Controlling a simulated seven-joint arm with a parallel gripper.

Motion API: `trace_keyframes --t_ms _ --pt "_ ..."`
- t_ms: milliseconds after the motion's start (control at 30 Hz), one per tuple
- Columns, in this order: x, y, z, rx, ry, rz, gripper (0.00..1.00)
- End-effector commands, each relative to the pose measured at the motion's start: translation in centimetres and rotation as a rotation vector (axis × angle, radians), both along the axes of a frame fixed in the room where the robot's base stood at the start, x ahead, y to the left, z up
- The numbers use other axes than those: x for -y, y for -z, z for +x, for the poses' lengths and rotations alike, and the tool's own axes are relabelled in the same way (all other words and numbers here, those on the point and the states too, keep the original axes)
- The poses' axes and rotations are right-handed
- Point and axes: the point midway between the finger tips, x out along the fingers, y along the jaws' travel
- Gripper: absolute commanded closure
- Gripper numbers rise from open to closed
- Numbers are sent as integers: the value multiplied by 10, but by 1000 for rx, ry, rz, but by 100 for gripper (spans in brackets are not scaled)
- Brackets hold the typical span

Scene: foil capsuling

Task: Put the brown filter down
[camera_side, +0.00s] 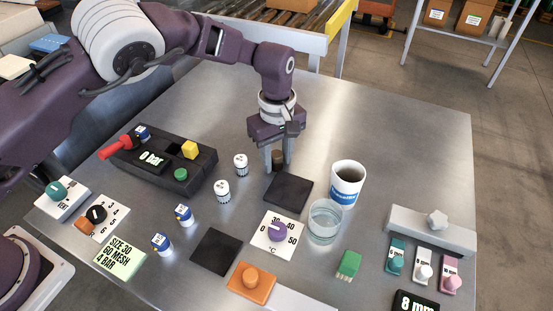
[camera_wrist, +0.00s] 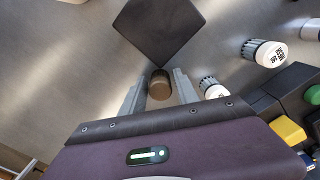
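The brown filter (camera_side: 278,158) is a small dark brown cylinder between the two fingers of my gripper (camera_side: 278,165). In the wrist view the filter (camera_wrist: 160,86) sits at the fingertips, with a finger close against each side, and my gripper (camera_wrist: 161,84) looks shut on it. The fingers point down, just behind the near-black square pad (camera_side: 289,190). The pad's corner is right beside the filter in the wrist view (camera_wrist: 160,30). I cannot tell whether the filter's base touches the table.
White capped filters (camera_side: 240,165) (camera_side: 222,191) stand left of my gripper, near the black "0 bar" block (camera_side: 165,163). A mug (camera_side: 346,184) and a glass of water (camera_side: 325,222) stand to the right. Another dark pad (camera_side: 215,251) lies nearer. The table behind is clear.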

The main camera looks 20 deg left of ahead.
Motion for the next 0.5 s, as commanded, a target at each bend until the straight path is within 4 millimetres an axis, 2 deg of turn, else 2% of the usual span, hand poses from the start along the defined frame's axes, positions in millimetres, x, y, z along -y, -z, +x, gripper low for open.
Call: trace_keyframes --t_ms 33,167,400,500 --pt "0 0 0 0 0 0 75" --pt "0 0 0 0 0 0 100" --pt "0 -1 0 0 0 0 100" --pt "0 -9 1 2 0 -1 100"
